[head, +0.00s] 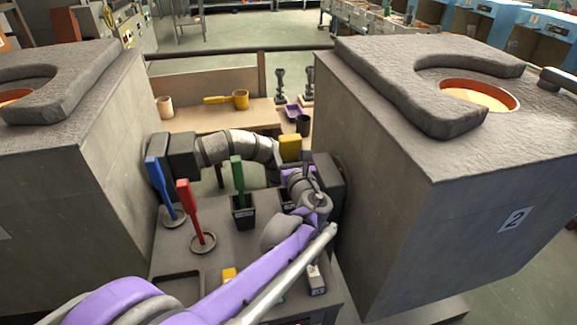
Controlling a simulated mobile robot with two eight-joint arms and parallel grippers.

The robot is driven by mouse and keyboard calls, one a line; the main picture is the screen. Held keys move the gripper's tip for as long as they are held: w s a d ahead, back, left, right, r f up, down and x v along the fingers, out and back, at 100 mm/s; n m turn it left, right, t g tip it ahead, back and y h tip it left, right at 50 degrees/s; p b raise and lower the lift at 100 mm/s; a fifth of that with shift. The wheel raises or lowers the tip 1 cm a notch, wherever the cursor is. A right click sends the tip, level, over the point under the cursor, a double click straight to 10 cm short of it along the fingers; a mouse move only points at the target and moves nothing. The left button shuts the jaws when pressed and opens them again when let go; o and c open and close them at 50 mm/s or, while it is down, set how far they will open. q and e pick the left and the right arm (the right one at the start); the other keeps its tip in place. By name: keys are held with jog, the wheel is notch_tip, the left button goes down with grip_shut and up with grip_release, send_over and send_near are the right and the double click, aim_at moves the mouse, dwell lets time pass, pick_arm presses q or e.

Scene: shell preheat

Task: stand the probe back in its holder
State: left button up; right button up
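My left arm reaches in from the lower left across the low bench between the two big grey blocks. Its gripper end (312,186) is near the right block, and its fingers are too small and overlapped to read. A green-handled tool (238,175) stands upright in a black square holder (243,213). A red-handled tool (187,205) and a blue-handled tool (157,180) stand tilted, each at a round ring base. Which of these is the probe I cannot tell. Another dark holder is partly hidden behind my wrist. My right gripper is not in view.
Furnace blocks stand left (95,170) and right (400,180), with glowing openings on top. A curved segmented pipe (237,147) spans between them. A yellow block (290,147) sits by its right end.

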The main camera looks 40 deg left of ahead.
pick_arm(q)
jog(key=shift+f+b, duration=0.3)
jog(key=shift+f, duration=1.55)
jog(key=shift+f, duration=0.2)
jog(key=o, duration=1.4)
jog(key=shift+r, duration=0.25)
jog(key=v, duration=1.2)
